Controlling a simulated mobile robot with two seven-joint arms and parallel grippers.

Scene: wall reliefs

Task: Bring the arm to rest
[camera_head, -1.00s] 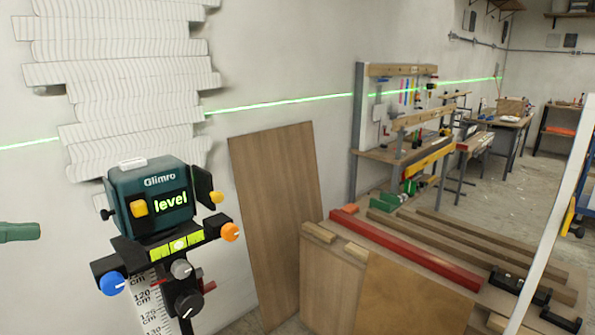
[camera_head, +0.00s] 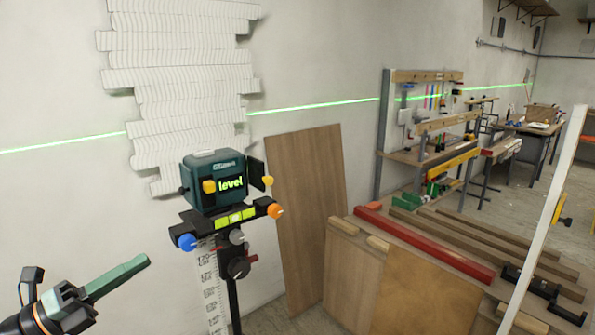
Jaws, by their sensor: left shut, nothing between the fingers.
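My left gripper (camera_head: 118,277) shows at the lower left, with green fingers closed together and nothing between them. It is in front of the white wall, to the left of the laser level and apart from it. The dark green laser level (camera_head: 216,183) reads "level" on its screen and sits on a black mount with blue, orange and grey knobs. My right gripper is not in view.
A measuring-scale post (camera_head: 211,285) stands under the level. A brown board (camera_head: 305,215) leans on the wall. A low bench with a red beam (camera_head: 425,245) and several wood strips is at the right. A workbench (camera_head: 430,155) stands behind. A white post (camera_head: 545,215) crosses the right side.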

